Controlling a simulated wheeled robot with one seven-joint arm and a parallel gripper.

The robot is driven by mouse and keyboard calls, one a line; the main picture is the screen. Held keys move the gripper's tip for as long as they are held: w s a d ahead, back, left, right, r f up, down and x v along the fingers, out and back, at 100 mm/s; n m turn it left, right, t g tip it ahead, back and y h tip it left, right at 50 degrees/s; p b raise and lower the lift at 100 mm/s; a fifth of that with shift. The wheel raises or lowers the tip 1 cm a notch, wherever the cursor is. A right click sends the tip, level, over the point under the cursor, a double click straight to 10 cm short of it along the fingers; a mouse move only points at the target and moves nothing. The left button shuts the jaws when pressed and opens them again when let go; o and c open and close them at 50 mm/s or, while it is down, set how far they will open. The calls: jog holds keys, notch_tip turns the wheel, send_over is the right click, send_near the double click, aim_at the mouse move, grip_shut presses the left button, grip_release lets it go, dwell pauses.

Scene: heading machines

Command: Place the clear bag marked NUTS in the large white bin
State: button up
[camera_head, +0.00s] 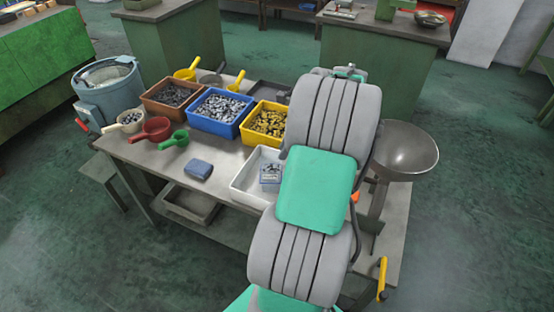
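The large white bin (240,190) stands at the front edge of the table, partly hidden on its right by my arm. A small bag-like item (270,174) with grey contents and a pale label shows inside the bin area, next to my arm. It looks like the clear bag, but the label is too small to read. I cannot tell whether it rests on the bin floor or is held above it. My grey and green arm covers the right part of the table. My gripper is hidden behind it.
Brown (170,93), blue (217,113) and yellow (264,124) bins of small parts line the table's back. Red (154,129) and green (175,139) scoops and a blue-grey block (199,169) lie left of the white bin. A metal bowl (404,150) stands right.

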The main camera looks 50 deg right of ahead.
jog(key=w+a+r+n+h, duration=0.1)
jog(key=w+a+r+n, duration=0.15)
jog(key=a+n, duration=0.4)
jog(key=w+a+r+n, duration=0.1)
jog(key=a+r+n, duration=0.25)
jog(key=a, duration=0.55)
jog(key=w+a+r+n+h, duration=0.1)
jog(key=a+r+n, duration=0.1)
jog(key=a+n, duration=0.4)
jog(key=s+a+n, duration=0.7)
jog(key=a+n, duration=0.4)
jog(key=a, duration=0.1)
jog(key=shift+a+f+n+t+h, duration=0.2)
jog(key=shift+a+n+t+h, duration=0.1)
jog(key=shift+h, duration=0.1)
jog(key=shift+s, duration=0.1)
